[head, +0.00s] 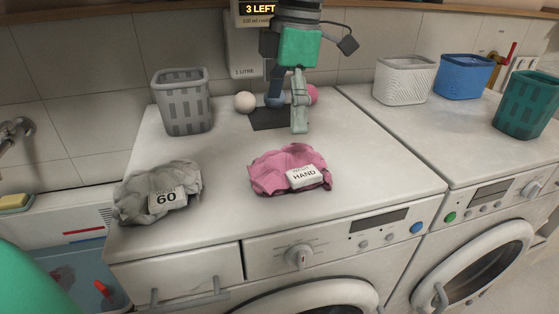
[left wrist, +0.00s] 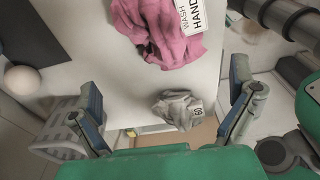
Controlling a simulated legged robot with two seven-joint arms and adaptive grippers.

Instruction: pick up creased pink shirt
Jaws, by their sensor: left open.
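The creased pink shirt (head: 277,170) lies crumpled on top of the left washing machine, near its front middle, with a white "HAND" tag on it. It also shows at the top of the left wrist view (left wrist: 150,28), partly cut off by the frame edge. My left gripper (head: 287,115) is behind the shirt in the head view, pointing down, apart from it and empty. My right gripper is not seen.
A grey crumpled cloth tagged "60" (head: 160,192) lies left of the shirt. A grey basket (head: 183,100), a white ball (head: 244,102) and a pink ball (head: 312,94) stand at the back. White, blue and teal baskets sit on the right machine (head: 440,125). The top around the shirt is clear.

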